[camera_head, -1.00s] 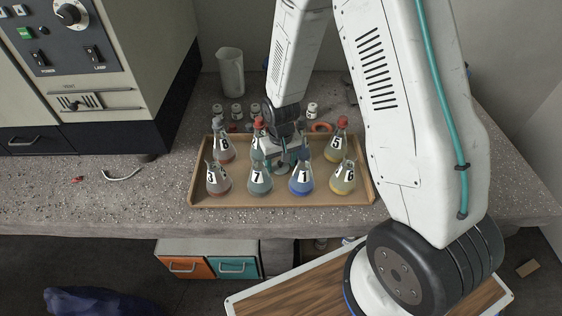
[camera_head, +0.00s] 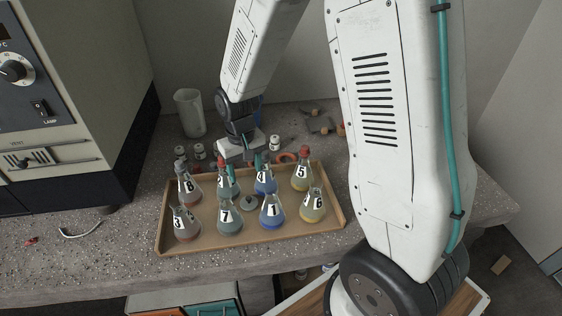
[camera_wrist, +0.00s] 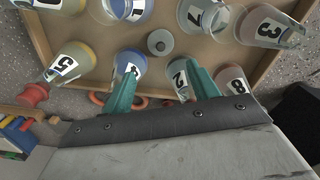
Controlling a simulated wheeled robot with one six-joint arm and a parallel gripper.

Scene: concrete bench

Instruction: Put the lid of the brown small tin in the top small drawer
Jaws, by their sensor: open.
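My gripper (camera_head: 247,164) is open and empty, at the back edge of the tray among the rear flasks. Its two teal fingers (camera_wrist: 162,85) stand apart in the wrist view. A small grey round piece (camera_head: 250,203) lies on the tray floor between the flasks. It also shows in the wrist view (camera_wrist: 160,42), beyond the fingertips and apart from them. I cannot tell whether it is a lid. I cannot make out a brown small tin. An orange drawer (camera_head: 157,301) and a teal drawer (camera_head: 212,297) show partly below the bench; a top small drawer is not clear.
Several numbered flasks stand close together on the wooden tray (camera_head: 343,222). Small jars (camera_head: 275,144), an orange ring (camera_head: 287,156) and a clear beaker (camera_head: 189,113) stand behind it. A large control cabinet (camera_head: 95,95) fills the left. Bench front left is mostly clear.

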